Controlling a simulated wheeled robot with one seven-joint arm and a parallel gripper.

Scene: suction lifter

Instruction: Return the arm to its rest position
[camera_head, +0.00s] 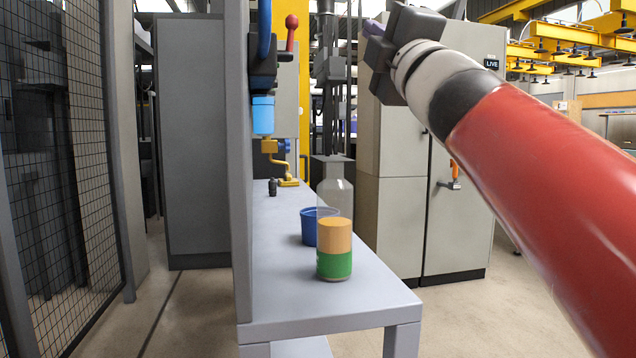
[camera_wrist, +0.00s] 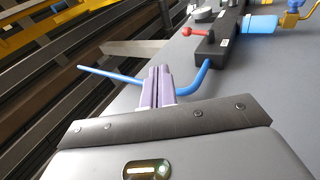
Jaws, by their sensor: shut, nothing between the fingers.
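My gripper (camera_head: 375,28) is raised at the top of the head view, with my red and white arm reaching up to it from the lower right. Only a small part of its purple fingers shows there. In the wrist view the two purple fingers (camera_wrist: 158,86) are together, with nothing held between them. A bent blue rod (camera_wrist: 192,86) shows on both sides of the fingers, behind them in the picture. I cannot tell how far the rod is from the fingertips.
A grey bench (camera_head: 375,300) holds an orange-and-green can (camera_head: 334,250), a blue cup (camera_head: 308,228) and a clear bottle (camera_head: 335,192). A red-knobbed lever (camera_head: 291,35) is on the upright panel (camera_head: 241,160). Grey cabinets (camera_head: 460,215) stand behind. Mesh fencing (camera_head: 70,150) is left.

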